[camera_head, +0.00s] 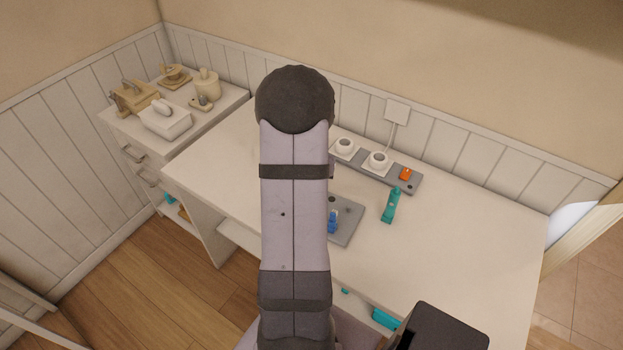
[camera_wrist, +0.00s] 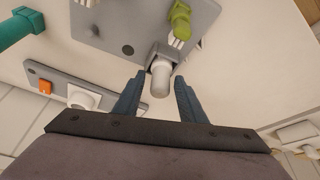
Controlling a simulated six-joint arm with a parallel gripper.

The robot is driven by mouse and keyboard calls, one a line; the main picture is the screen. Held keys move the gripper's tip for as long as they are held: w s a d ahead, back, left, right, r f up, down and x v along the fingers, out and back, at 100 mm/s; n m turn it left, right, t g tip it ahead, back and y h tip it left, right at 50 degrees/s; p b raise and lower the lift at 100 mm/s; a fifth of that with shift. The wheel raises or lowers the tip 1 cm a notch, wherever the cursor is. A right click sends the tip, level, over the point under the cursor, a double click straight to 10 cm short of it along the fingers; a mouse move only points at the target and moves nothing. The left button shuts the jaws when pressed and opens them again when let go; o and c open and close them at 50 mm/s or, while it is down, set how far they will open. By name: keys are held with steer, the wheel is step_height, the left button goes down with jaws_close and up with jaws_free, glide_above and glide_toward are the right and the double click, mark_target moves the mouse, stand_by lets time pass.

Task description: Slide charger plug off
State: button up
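A white charger-like plug with a rounded body (camera_wrist: 160,76) sits at the edge of a grey board (camera_wrist: 105,18) in the wrist view. My gripper (camera_wrist: 160,76) is open, with one dark blue finger on each side of this plug and a small gap visible at each side. I cannot tell how deep the fingertips reach. A yellow-green plug (camera_wrist: 180,20) stands on the board in the wrist view.
A grey power strip (camera_head: 390,178) with white sockets and an orange switch (camera_head: 405,174) lies along the wall. Beige items (camera_head: 165,118) stand on the left cabinet. The right side of the desk (camera_head: 480,235) is clear.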

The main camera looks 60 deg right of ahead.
steer(key=c, duration=0.7)
steer(key=shift+r+p, duration=2.35)
steer(key=shift+r, duration=0.45)
steer(key=shift+c, duration=0.2)
